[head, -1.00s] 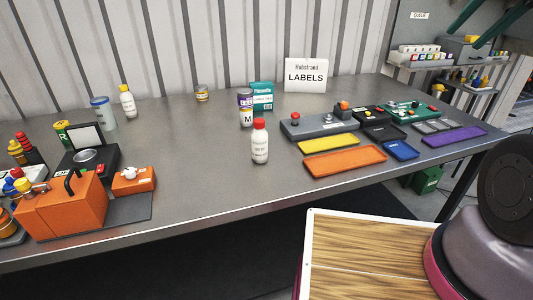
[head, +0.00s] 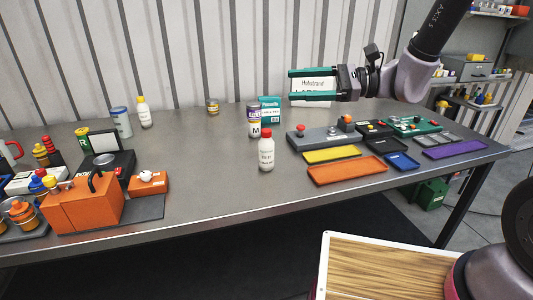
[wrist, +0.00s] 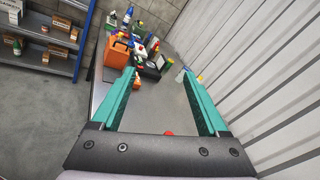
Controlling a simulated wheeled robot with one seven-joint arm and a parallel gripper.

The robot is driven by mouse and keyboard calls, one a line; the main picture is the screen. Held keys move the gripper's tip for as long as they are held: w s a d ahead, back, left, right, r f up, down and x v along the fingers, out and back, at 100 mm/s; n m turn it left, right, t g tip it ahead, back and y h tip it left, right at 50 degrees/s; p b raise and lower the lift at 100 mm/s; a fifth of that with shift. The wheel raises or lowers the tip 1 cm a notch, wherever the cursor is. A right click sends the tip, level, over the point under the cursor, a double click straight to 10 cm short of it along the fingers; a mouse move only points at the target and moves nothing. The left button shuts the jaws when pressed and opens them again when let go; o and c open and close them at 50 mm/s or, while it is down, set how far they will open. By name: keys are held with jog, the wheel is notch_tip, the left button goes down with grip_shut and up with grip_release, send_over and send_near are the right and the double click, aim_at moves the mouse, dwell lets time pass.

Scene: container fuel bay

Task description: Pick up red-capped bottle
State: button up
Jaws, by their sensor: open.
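The red-capped bottle (head: 266,152) is white with a printed label and stands upright on the grey metal table, near its front middle. My gripper (head: 290,83) has two teal fingers pointing left, above the back of the table, higher than the bottle and to its right. It is open and empty. In the wrist view my gripper's fingers (wrist: 168,80) are spread wide with bare table between them. A small red spot, likely the bottle's cap (wrist: 168,133), shows just above the gripper body there; the rest is hidden.
A purple-and-white can (head: 254,120) and a teal box (head: 270,108) stand close behind the bottle. An orange tray (head: 347,171) and yellow tray (head: 332,155) lie to its right. An orange toolbox (head: 82,208) is at the left. Table is clear left of the bottle.

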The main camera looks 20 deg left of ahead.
jog(key=w+a+f+m+t+y, duration=0.2)
jog(key=w+a+f+m+t, duration=0.35)
jog(key=f+m, duration=0.35)
jog(key=m+t+h, duration=0.3)
jog(key=m+t, duration=0.1)
jog(key=t, duration=0.2)
send_near(270, 138)
jog(key=x, duration=0.4)
jog(key=shift+r, duration=0.35)
jog(key=shift+w+a+f, duration=0.1)
jog(key=shift+a+f, duration=0.15)
jog(key=shift+f, duration=0.05)
jog(key=x, duration=0.4)
jog(key=shift+w+a, duration=0.2)
jog(key=shift+a, duration=0.1)
jog(key=x, duration=0.5)
jog(key=shift+w+a+r, duration=0.2)
jog(key=shift+c, duration=0.4)
grip_shut()
